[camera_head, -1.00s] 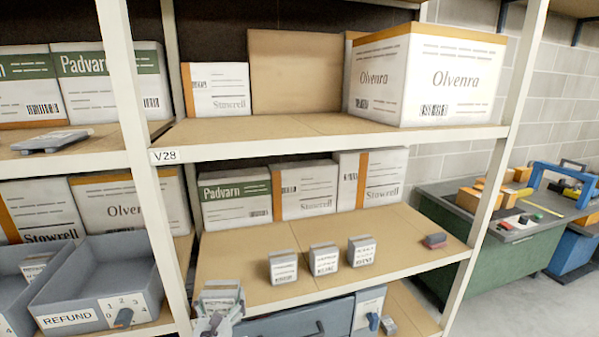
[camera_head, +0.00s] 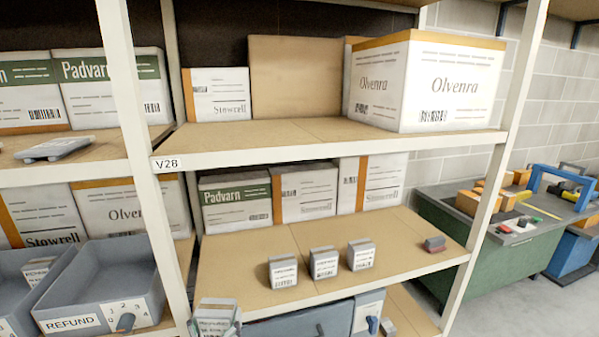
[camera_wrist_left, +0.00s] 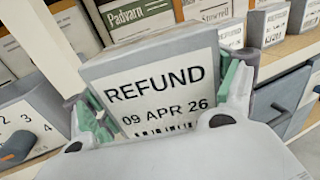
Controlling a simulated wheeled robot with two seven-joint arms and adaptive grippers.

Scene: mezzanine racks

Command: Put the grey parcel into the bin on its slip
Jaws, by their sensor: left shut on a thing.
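The grey parcel (camera_head: 214,318) is at the bottom of the head view, in front of the shelf. In the left wrist view the parcel (camera_wrist_left: 155,90) shows a white slip reading REFUND, 09 APR 26. My left gripper (camera_wrist_left: 165,105) is shut on it, with a green-padded finger on each side. A grey open bin (camera_head: 150,262) with a REFUND label stands on the shelf to the left, beyond a rack post; its visible inside looks empty.
A second grey bin (camera_head: 38,294) with a parcel inside stands left of the REFUND bin. The white rack post (camera_head: 150,200) rises between bin and parcel. Cartons line the back.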

